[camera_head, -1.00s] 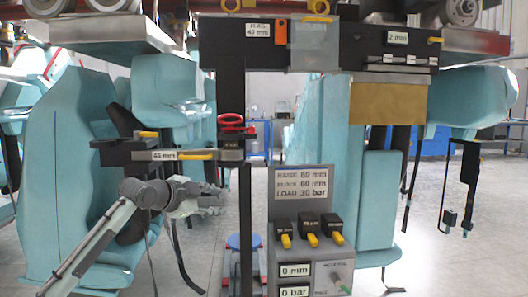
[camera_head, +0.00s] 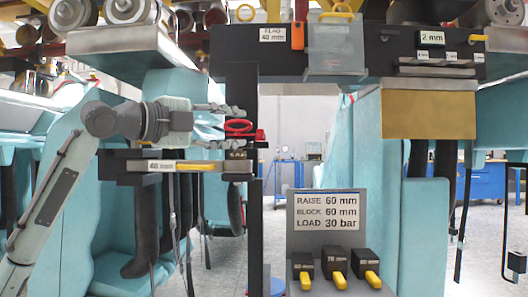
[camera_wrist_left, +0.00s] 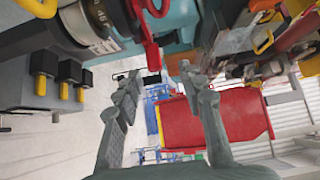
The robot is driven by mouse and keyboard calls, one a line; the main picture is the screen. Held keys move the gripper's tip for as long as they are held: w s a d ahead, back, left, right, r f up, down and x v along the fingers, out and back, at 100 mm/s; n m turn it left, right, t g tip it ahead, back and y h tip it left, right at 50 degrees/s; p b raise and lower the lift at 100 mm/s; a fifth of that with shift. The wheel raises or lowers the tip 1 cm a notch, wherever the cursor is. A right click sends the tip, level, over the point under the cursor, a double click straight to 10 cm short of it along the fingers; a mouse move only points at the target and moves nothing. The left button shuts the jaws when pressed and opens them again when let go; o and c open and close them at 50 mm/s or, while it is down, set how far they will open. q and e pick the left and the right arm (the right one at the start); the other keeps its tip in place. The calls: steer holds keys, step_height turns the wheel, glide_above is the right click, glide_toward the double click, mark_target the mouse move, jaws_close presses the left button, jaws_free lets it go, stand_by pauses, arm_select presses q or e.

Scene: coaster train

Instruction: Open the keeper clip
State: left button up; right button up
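A red ring-shaped piece (camera_head: 238,127), which looks like the keeper clip, sits on the dark upright post above the labelled arm bracket (camera_head: 130,165). In the left wrist view a red loop with a stem (camera_wrist_left: 150,50) hangs at the top middle. My left gripper (camera_head: 226,126) points right at the height of the red piece, its fingers above and below it in the picture. In the left wrist view my left gripper (camera_wrist_left: 160,88) is open with a wide gap. Whether it touches the red piece cannot be told. My right gripper is not in view.
A dark beam (camera_head: 375,62) with an orange tab (camera_head: 297,32) and a clear box (camera_head: 335,62) crosses above. A brass block (camera_head: 428,108) hangs at right. Teal seats surround the post.

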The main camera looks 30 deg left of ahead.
mark_target(261, 134)
arm_select(q)
steer(key=shift+f+p+x, duration=0.25)
steer(key=shift+p+x, duration=0.2)
steer(key=shift+x, duration=1.55)
steer(key=shift+f+p+x, duration=0.2)
steer(key=shift+p+x, duration=0.25)
steer(key=shift+x, duration=1.5)
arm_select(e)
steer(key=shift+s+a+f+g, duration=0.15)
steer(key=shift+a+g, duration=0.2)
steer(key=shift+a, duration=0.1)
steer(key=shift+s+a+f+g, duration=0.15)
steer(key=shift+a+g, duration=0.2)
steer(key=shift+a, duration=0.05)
arm_select(q)
jaws_close()
